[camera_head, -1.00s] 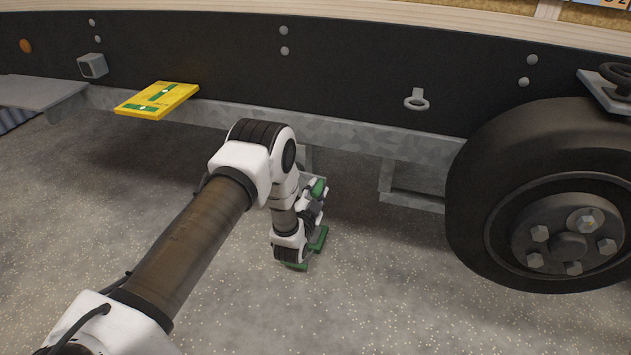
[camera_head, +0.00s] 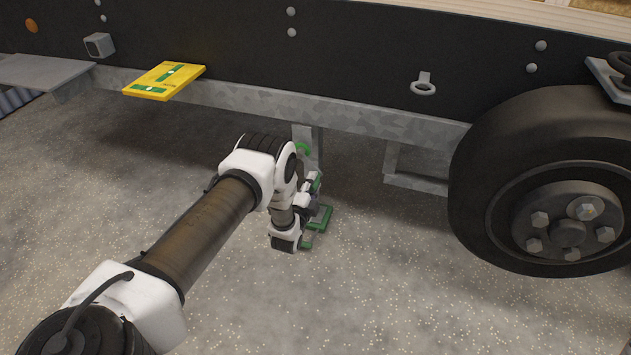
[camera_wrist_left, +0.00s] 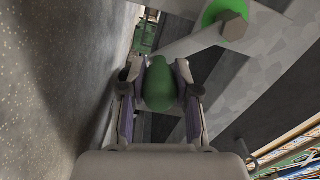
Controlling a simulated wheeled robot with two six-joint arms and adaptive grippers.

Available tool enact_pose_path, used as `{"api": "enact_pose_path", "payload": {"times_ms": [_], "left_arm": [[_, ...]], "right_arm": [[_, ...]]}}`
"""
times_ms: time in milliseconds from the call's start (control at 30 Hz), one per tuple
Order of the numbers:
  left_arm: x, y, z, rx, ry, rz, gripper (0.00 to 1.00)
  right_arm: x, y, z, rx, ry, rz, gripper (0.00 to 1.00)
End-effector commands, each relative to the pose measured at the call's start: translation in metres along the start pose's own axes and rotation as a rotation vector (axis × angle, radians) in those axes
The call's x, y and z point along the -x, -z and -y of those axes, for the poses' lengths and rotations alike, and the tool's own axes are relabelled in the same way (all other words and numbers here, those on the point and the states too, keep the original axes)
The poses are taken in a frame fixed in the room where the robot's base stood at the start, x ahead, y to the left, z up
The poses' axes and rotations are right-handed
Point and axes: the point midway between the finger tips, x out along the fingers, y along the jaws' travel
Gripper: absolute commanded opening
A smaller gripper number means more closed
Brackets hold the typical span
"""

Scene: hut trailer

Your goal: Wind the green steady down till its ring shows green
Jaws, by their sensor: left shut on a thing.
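The green steady stands under the trailer's frame behind my left arm. In the head view its green foot part (camera_head: 321,219) shows near the floor, and a curved green piece (camera_head: 303,148) shows higher up on a grey leg. My left gripper (camera_head: 313,187) is beside it, low under the frame, partly hidden by my wrist. In the left wrist view my left gripper (camera_wrist_left: 160,90) is shut on a rounded green handle (camera_wrist_left: 160,82). Above right of it, a ring (camera_wrist_left: 211,13) around a hex head looks green. A grey crank arm lies beside the ring. My right gripper is out of view.
A yellow plate with green level vials (camera_head: 165,80) sits on the frame at left. The trailer wheel (camera_head: 567,225) stands at right, and a small metal eye (camera_head: 423,87) hangs from the black side panel. The speckled floor (camera_head: 400,290) in front is clear.

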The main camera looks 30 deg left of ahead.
Motion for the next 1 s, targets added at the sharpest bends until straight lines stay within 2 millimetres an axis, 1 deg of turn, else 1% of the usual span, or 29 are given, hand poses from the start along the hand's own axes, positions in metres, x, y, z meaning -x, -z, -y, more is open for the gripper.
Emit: {"api": "enact_pose_path", "payload": {"times_ms": [133,567,600,633,667,933,1000], "left_arm": [[0.0002,-0.0038,-0.0018,0.002,-0.002,0.003,0.00],[0.0004,-0.0048,-0.0025,0.004,-0.002,0.004,0.00],[0.0004,-0.0048,-0.0025,0.004,-0.002,0.004,0.41],[0.0005,-0.0047,-0.0024,0.004,-0.002,0.004,0.52],[0.0004,-0.0047,-0.0024,0.003,-0.002,0.004,0.57],[0.0005,-0.0039,-0.0021,0.003,-0.002,0.002,0.57],[0.0033,-0.0039,-0.0024,0.003,-0.003,0.002,0.57]], "right_arm": [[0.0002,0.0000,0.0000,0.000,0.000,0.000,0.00],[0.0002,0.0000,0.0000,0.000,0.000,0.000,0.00],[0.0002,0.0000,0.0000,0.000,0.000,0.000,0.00],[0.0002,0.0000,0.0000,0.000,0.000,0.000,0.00],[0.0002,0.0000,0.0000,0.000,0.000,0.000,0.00],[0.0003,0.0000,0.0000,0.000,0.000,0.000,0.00],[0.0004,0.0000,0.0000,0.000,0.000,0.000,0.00]]}}
